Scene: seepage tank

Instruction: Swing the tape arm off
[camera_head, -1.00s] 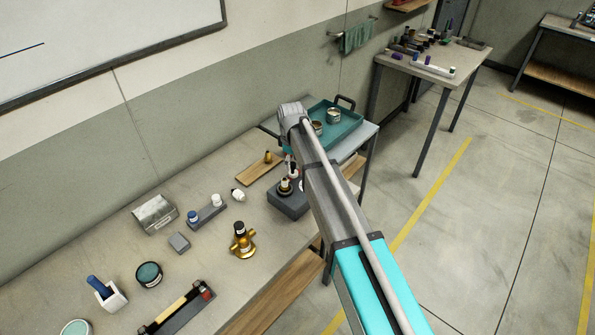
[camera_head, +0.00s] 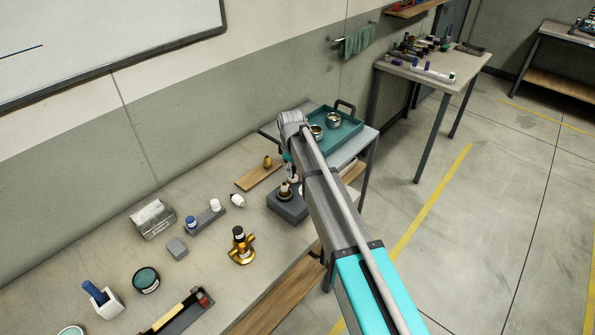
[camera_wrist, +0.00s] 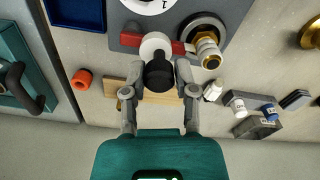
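In the wrist view the tape arm appears as a red bar (camera_wrist: 131,40) with a white round part (camera_wrist: 157,45) on it, above a dark grey block (camera_wrist: 232,22). A black knob (camera_wrist: 159,76) stands in front of the white part. My gripper (camera_wrist: 160,72) has one finger on each side of the knob, very close to it; whether they touch it is unclear. A brass and white fitting (camera_wrist: 208,50) sits at the bar's right end. In the head view the grey block (camera_head: 288,206) is on the bench, and my arm hides much of it.
A teal tray (camera_head: 352,140) with metal tins lies behind my wrist. A wooden board (camera_head: 250,180), a brass valve (camera_head: 242,246) and a white bottle (camera_head: 237,200) are close by on the bench. An orange ring (camera_wrist: 82,80) lies left of my gripper in the wrist view.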

